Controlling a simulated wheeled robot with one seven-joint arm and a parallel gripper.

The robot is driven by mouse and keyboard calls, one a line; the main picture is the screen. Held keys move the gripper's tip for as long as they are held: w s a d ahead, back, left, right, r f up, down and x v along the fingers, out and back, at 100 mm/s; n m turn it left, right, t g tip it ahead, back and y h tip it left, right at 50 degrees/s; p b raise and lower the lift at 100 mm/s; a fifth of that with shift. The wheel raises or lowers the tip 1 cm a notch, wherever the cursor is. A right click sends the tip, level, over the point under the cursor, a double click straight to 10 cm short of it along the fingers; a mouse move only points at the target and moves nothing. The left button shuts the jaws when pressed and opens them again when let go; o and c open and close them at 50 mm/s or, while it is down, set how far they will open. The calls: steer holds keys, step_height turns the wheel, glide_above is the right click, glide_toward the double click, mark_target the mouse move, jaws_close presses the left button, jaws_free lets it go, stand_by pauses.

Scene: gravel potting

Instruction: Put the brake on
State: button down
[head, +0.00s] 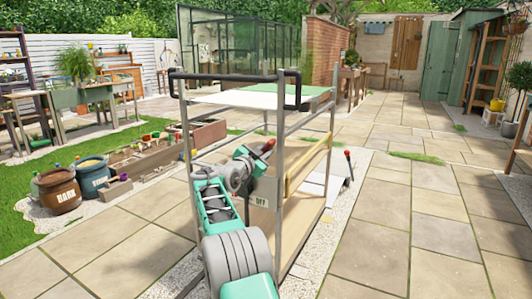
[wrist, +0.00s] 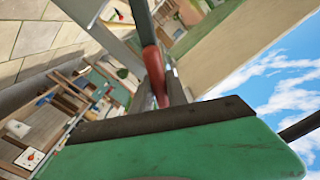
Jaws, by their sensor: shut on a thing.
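The trolley (head: 330,155) is a tall metal frame with a black push handle (head: 235,74) at its top and a wooden lower deck. My gripper (head: 262,150) is inside the near side of the frame, shut on a red-ended lever, which I take for the brake lever (head: 268,144). In the wrist view the red lever (wrist: 155,65) rises behind a broad green jaw with a dark edge (wrist: 190,140). The jaws hide part of the lever. A label reading OFF (head: 260,201) is just below my gripper.
A second red-tipped lever (head: 348,157) stands on a white plate beyond the trolley's right side. Open paving (head: 420,220) lies at right.

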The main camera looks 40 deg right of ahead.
steer(key=shift+f, duration=0.3)
steer(key=c, duration=1.6)
jaws_free()
steer(key=shift+c, duration=0.2)
steer(key=o, duration=0.3)
steer(key=shift+s+d+r, duration=0.1)
steer(key=shift+r, duration=0.05)
steer(key=p+v, duration=0.1)
steer(key=v, duration=0.6)
steer(key=shift+s+a, duration=0.1)
steer(key=shift+a, duration=0.3)
